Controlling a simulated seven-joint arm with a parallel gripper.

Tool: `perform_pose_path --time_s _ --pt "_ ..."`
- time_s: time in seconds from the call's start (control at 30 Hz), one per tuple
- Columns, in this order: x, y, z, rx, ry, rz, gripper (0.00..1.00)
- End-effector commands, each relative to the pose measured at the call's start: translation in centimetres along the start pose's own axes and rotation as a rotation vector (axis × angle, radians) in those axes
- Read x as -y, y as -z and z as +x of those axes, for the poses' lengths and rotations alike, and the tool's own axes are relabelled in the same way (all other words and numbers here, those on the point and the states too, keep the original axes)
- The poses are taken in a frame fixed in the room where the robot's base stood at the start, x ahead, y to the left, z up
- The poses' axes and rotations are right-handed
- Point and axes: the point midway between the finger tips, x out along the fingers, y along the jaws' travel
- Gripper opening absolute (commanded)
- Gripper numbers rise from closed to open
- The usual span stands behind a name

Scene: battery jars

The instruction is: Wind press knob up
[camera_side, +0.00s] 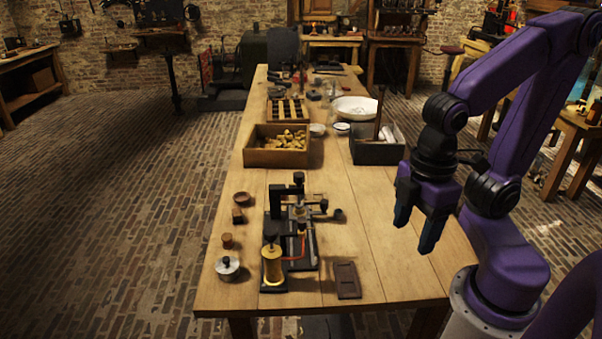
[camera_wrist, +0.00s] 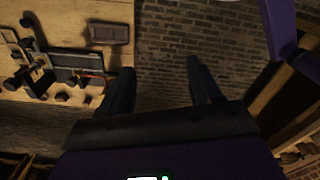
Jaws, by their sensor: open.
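The press (camera_side: 293,215) is a black frame on a dark base near the front of the wooden table, with a brass cylinder (camera_side: 271,266) at its front. A dark knob (camera_side: 298,178) tops its upright part; I cannot tell for sure that it is the press knob. Another dark knob (camera_side: 338,214) sticks out to its right. The press also shows at the upper left of the wrist view (camera_wrist: 62,68). My gripper (camera_side: 418,226) hangs right of the press, beside the table's right edge, open and empty. Its fingers (camera_wrist: 160,85) point over the brick floor.
A dark slotted plate (camera_side: 346,280) lies right of the press. Small brown pots and a lidded metal pot (camera_side: 228,267) stand to its left. A wooden box of corks (camera_side: 278,148) and a dark box (camera_side: 378,150) with an upright rod stand behind. The table between press and gripper is clear.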

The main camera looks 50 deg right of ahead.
Motion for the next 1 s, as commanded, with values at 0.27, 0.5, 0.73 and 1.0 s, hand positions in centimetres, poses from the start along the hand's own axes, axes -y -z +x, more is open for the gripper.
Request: perform_pose_path --time_s 0.27,0.5,0.73,1.0 --pt "-2.4 1.2 -2.5 0.067 -0.073 -0.032 0.63" --pt "-7.4 3.3 -2.3 0.214 -0.21 -0.102 0.63" --pt "-14.7 6.0 -2.4 0.466 -0.371 -0.204 0.63" --pt "-23.6 8.8 -2.9 0.831 -0.505 -0.338 0.63"
